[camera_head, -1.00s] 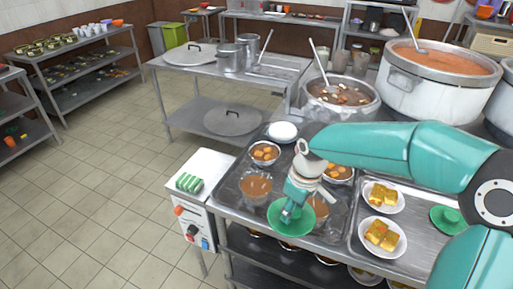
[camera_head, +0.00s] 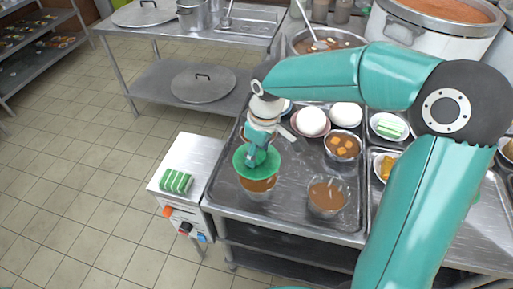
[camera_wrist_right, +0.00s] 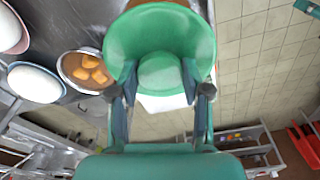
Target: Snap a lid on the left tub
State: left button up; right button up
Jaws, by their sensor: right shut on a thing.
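The left tub (camera_head: 258,190) is a clear tub of brown soup at the left of the metal tray. A round green lid (camera_head: 243,162) is over its top and hides most of its opening. Whether the lid touches the rim I cannot tell. My right gripper (camera_head: 259,158) is shut on the lid's knob from above. In the right wrist view the lid (camera_wrist_right: 160,28) fills the space in front of the two fingers, and a little brown shows past its far edge. A second tub (camera_head: 327,196) of brown soup stands open to the right. My left gripper is not in view.
A bowl with orange pieces (camera_head: 343,146) and bowls with white rounded contents (camera_head: 311,121) stand behind the tubs on the tray (camera_head: 290,222). A white control box with a green striped bundle (camera_head: 176,181) is left of the tray. Large pots (camera_head: 432,30) stand behind.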

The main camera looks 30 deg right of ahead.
notch_tip(320, 180, down, 6)
jog(key=b, duration=0.4)
jog(key=shift+d+r, duration=0.15)
jog(key=shift+r, duration=0.1)
jog(key=shift+s+r, duration=0.1)
dwell(1.2)
jog(key=shift+f, duration=0.2)
dwell(0.6)
dwell(0.4)
jog(key=o, duration=0.9)
jog(key=shift+o, duration=0.3)
jog(key=o, duration=0.4)
